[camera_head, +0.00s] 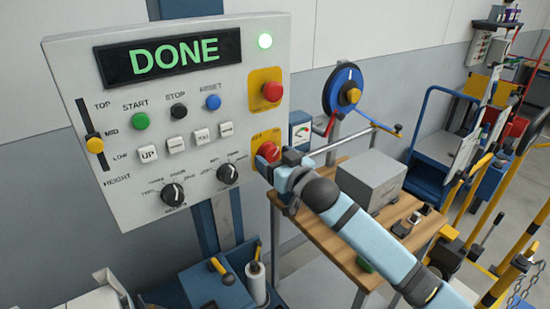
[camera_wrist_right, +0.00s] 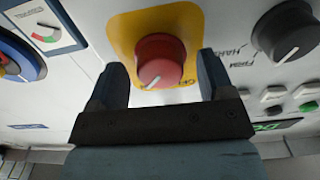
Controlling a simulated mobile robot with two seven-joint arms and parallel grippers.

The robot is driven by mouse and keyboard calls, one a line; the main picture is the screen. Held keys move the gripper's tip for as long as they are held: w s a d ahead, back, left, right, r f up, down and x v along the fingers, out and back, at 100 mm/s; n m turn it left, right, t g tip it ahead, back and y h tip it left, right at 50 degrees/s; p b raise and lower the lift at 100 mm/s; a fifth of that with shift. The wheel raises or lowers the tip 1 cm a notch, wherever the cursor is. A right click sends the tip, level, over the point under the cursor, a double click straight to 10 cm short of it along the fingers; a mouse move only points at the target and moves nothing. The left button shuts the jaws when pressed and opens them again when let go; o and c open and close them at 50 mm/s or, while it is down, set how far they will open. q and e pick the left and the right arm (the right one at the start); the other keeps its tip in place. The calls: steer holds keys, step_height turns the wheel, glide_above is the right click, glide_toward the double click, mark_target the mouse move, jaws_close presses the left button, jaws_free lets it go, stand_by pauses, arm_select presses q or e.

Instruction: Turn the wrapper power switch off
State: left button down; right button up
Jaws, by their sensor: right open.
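The power switch, a red rotary knob on a yellow plate, shows low on the panel's right side (camera_head: 268,151) and large in the right wrist view (camera_wrist_right: 160,60). A white mark shows on the knob. My right gripper (camera_head: 280,165) is at this knob. In the wrist view its open fingers (camera_wrist_right: 163,85) stand on either side of the knob, with gaps visible. My left gripper is out of view.
A red button (camera_head: 272,91) on another yellow plate sits above the switch. Two black dials (camera_head: 228,173) are left of it. A wooden table (camera_head: 340,240) with a grey box stands below my right arm.

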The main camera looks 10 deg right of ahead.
steer(key=c, duration=0.9)
